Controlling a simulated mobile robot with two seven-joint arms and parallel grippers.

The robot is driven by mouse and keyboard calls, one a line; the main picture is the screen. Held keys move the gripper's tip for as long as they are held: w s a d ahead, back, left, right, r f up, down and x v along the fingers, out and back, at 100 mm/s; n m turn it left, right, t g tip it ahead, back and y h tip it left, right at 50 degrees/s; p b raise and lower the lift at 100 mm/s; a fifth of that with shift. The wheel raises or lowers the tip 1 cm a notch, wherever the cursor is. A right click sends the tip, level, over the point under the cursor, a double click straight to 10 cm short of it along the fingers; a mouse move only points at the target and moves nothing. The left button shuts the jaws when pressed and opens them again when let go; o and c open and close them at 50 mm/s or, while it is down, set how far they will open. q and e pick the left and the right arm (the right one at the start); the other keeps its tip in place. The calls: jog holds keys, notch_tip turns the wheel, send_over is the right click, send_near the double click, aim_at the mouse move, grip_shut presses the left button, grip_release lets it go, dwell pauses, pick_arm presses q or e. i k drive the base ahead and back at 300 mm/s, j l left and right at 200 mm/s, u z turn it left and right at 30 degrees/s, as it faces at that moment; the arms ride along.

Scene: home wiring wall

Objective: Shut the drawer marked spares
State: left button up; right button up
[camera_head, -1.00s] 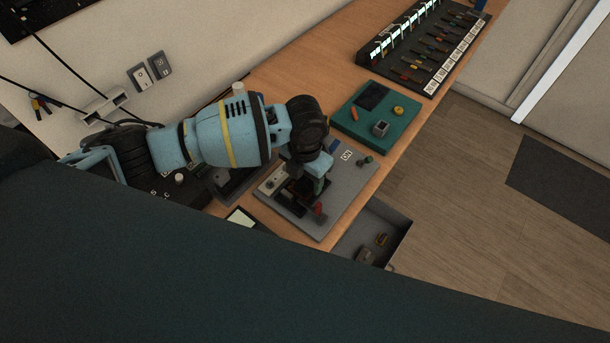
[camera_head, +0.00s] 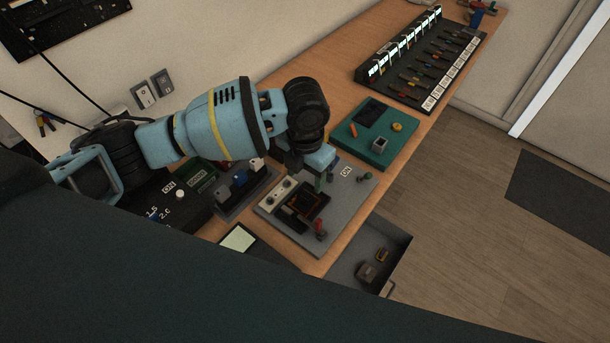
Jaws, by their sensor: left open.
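A grey drawer (camera_head: 404,252) stands open from the front edge of the wooden bench, with a few small parts inside. Its handle (camera_head: 388,289) shows at its outer side, partly cut off by a dark shape in the foreground. No spares marking can be read on it. My left gripper (camera_head: 319,181) hangs over the grey board on the bench, to the upper left of the drawer and apart from it. It is open and seems to hold nothing; its fingertips are small and partly hidden. My right gripper is not in view.
The grey board (camera_head: 348,205) carries a dark device and a red part. A teal tray (camera_head: 350,128) and a black rack of switches (camera_head: 425,60) stand farther along the bench. A black box (camera_head: 170,200) is at left. The floor beyond the drawer is clear.

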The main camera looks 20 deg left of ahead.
aim_at(376, 233)
jog(key=k+l, duration=0.2)
jog(key=k, duration=0.3)
jog(key=k+l, duration=0.2)
jog(key=k, duration=0.25)
